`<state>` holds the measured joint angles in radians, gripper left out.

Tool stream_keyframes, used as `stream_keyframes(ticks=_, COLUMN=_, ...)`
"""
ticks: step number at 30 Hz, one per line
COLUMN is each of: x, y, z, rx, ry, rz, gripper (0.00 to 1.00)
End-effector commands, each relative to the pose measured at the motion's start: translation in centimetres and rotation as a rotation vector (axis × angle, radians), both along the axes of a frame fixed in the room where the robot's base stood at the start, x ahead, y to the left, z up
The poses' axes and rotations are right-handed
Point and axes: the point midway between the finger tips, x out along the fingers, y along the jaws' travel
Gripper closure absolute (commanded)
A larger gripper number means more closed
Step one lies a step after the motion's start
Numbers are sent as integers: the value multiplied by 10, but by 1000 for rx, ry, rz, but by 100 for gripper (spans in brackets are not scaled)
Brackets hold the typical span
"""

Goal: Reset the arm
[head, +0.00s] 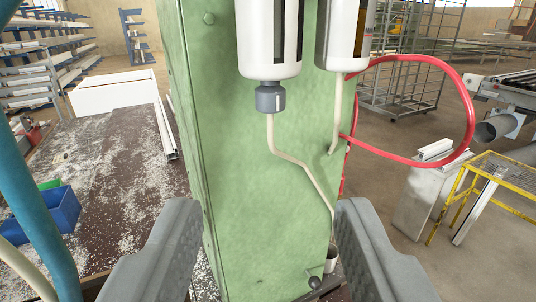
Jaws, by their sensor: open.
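My gripper (268,245) shows at the bottom of the head view, with one grey finger at the left and one at the right. The fingers are wide apart, so it is open, and nothing is held between them. Behind the gap stands a green machine column (255,150). I cannot tell how far the fingers are from the column. No clamp or profile is between the fingers.
Two white bottles (268,45) with pale tubes hang on the column. A red hose (470,110) loops out to the right. A littered dark table (115,165) with a blue bin (62,212) lies left. A yellow frame (490,175) stands right.

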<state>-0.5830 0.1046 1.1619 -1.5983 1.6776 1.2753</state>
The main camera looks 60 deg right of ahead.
Motion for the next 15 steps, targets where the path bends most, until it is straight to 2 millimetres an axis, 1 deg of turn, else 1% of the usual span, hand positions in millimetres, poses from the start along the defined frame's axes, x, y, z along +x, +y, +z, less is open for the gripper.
stream_keyframes(ticks=2, x=-2, y=-10, z=-3, rx=5, ry=30, rz=22, gripper=55)
stream_keyframes(ticks=5, x=-5, y=-30, z=-13, rx=12, ry=106, rz=80, gripper=55)
stream_keyframes(ticks=9, x=-14, y=-62, z=-37, rx=29, ry=237, rz=201, gripper=55)
stream_keyframes(ticks=11, x=-19, y=-74, z=-49, rx=37, ry=289, rz=257, gripper=55)
stream_keyframes(ticks=15, x=-37, y=-96, z=-79, rx=56, ry=386, rz=389, gripper=55)
